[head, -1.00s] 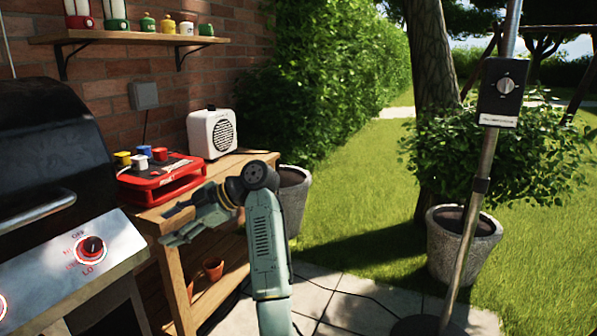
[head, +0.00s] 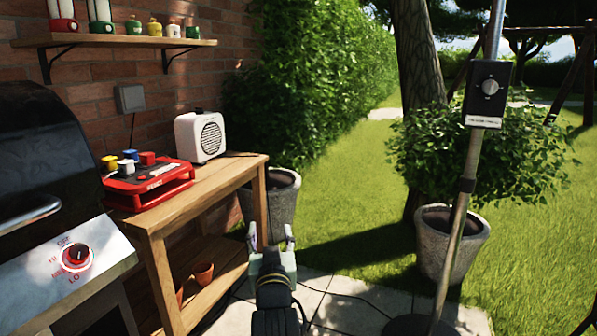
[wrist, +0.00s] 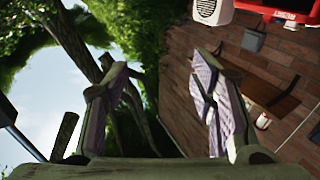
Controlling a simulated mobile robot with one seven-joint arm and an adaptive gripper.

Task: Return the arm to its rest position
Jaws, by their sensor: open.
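My gripper (head: 270,238) is low in the middle of the head view, in front of the planter, with its two fingers pointing up and apart. It is empty. The wrist view shows both fingers of my gripper (wrist: 165,100) spread wide, with nothing between them. The wooden table (head: 205,196) is to its left, and my gripper is clear of it. My arm comes up from the bottom edge of the head view.
On the table are a red device (head: 150,186) with coloured knobs and a white speaker (head: 200,137). A grill (head: 45,150) stands at the left. A metal pole (head: 468,190) with a control box and a potted bush (head: 450,250) are at the right. Grass and paving lie between.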

